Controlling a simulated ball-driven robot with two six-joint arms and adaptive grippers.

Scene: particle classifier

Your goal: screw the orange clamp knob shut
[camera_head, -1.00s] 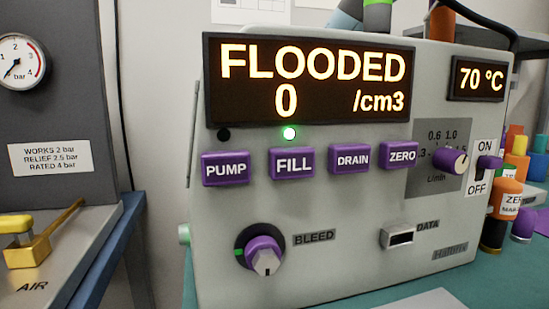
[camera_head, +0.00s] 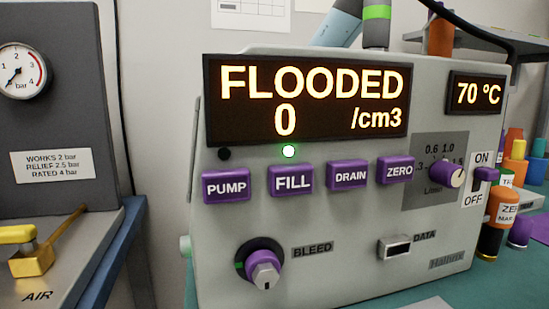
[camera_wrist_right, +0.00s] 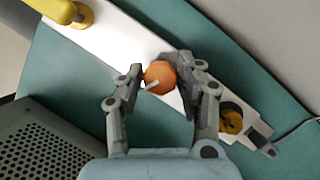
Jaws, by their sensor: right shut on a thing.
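The orange clamp knob (camera_wrist_right: 160,74) shows in the right wrist view, with a pale bar or mark at its lower left edge. My right gripper (camera_wrist_right: 163,78) is shut on the knob, one finger on each side of it. The knob sits over a long white strip (camera_wrist_right: 130,42). What lies beneath the knob is hidden by it and the fingers. Neither the knob nor my right gripper can be made out in the head view. My left gripper is in neither view.
In the head view, the grey machine's display (camera_head: 308,100) reads FLOODED 0 /cm3, with a lit green lamp (camera_head: 289,151). A yellow valve (camera_head: 30,254) stands at left. In the wrist view, a yellow part (camera_wrist_right: 66,10) is at upper left and a dark-ringed yellow part (camera_wrist_right: 231,122) at right.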

